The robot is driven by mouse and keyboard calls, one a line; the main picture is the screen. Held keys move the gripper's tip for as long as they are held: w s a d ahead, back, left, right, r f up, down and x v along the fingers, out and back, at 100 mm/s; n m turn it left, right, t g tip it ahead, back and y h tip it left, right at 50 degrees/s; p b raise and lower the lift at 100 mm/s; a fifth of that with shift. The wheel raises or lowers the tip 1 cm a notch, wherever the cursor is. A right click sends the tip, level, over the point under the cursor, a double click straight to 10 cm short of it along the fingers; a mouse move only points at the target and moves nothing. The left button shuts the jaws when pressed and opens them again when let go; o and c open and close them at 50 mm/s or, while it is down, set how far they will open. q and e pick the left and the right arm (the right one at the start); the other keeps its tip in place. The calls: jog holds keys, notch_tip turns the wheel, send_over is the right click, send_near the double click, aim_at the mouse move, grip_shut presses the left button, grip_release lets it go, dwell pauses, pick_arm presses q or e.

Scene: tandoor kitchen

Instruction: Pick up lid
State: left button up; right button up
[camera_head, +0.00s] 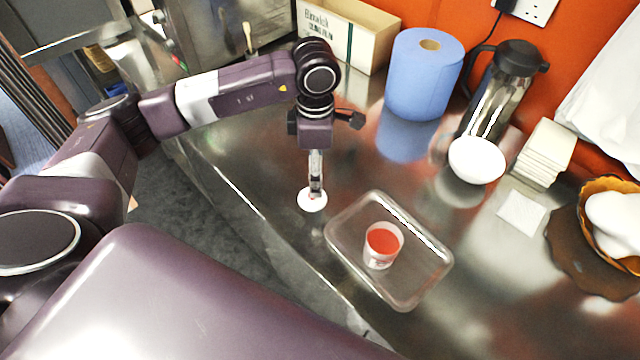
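The lid (312,204) is a small white disc on the steel counter, left of the clear tray. My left gripper (316,190) points straight down over it, its fingertips at or just above the lid's middle. The fingers are seen edge-on, so I cannot tell whether they are open, shut or touching the lid. A small cup (380,258) with red-orange contents and no cover stands in the clear tray (345,228). My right gripper is not in view.
A blue paper roll (424,75), a steel flask (497,95), a white bowl (476,160) and a stack of white napkins (545,152) stand behind. A box (345,32) is at the back. A basket (607,187) is at right. The counter's front edge is close to the lid.

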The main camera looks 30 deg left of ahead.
pick_arm(q)
jog(key=f, duration=0.1)
jog(key=s+f+p, duration=0.1)
jog(key=f+p, duration=0.1)
jog(key=shift+s+a, duration=0.15)
jog(key=shift+s, duration=0.2)
notch_tip(320, 180, down, 3)
jog(key=shift+w+r+p, duration=0.1)
jog(key=shift+p, duration=0.5)
jog(key=shift+f, duration=0.4)
jog(key=shift+w+a+f, duration=0.1)
jog(key=shift+f, duration=0.05)
jog(key=c, duration=1)
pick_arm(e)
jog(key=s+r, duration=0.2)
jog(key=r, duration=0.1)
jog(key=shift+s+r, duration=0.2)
